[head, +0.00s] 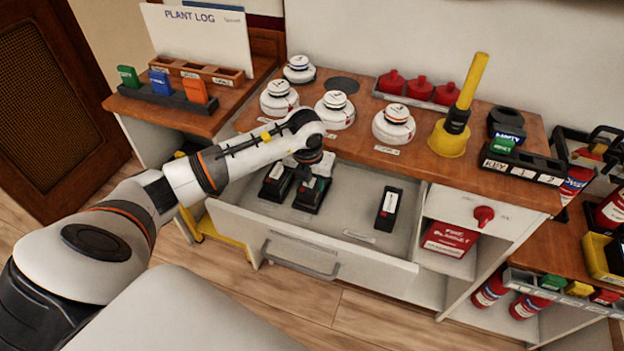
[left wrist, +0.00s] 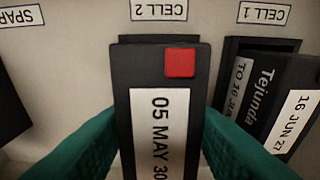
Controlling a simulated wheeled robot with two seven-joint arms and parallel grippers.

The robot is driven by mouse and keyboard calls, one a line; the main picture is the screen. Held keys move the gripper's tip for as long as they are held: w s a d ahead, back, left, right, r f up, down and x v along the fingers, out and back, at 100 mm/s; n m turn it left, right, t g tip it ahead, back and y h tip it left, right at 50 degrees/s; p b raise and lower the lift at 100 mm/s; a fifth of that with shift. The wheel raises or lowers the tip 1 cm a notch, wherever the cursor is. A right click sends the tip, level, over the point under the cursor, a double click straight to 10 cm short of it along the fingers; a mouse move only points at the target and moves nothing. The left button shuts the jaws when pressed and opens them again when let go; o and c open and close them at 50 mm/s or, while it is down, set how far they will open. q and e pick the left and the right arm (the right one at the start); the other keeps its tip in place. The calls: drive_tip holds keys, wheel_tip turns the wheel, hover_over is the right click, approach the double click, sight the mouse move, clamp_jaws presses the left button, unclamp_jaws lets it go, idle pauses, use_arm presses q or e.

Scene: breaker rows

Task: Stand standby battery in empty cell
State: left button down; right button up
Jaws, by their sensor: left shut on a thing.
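My left gripper (head: 313,180) reaches into the open drawer, its green fingers shut on a black battery (left wrist: 122,120). In the left wrist view this battery has a red square and a white label reading "05 MAY 30". It is at the CELL 2 label (left wrist: 158,12), with a dark edge showing behind its top; I cannot tell whether it is fully seated. To its right, a tilted battery marked "Tejunda" and "16 JUN 27" (left wrist: 262,85) is in the CELL 1 holder. In the head view that battery (head: 275,184) is left of my gripper. My right gripper is not in view.
The drawer (head: 345,240) also holds a black item with a white label (head: 388,208) at right, with bare floor between. White detectors (head: 334,110), a yellow-handled tool (head: 455,125) and red domes (head: 420,88) stand on the counter above. A red-knob panel (head: 484,215) is at right.

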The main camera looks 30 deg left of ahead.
use_arm(q)
drive_tip(key=shift+w+r+g, duration=0.15)
drive_tip(key=shift+w+g, duration=0.25)
drive_tip(key=shift+g, duration=0.3)
drive_tip(key=shift+f+g+p, duration=0.25)
drive_tip(key=shift+g+p, duration=0.05)
drive_tip(key=shift+f, duration=0.6)
drive_tip(key=shift+f, duration=0.15)
drive_tip(key=c, duration=0.8)
unclamp_jaws()
drive_tip(key=shift+s, duration=0.1)
drive_tip(key=shift+c, duration=0.2)
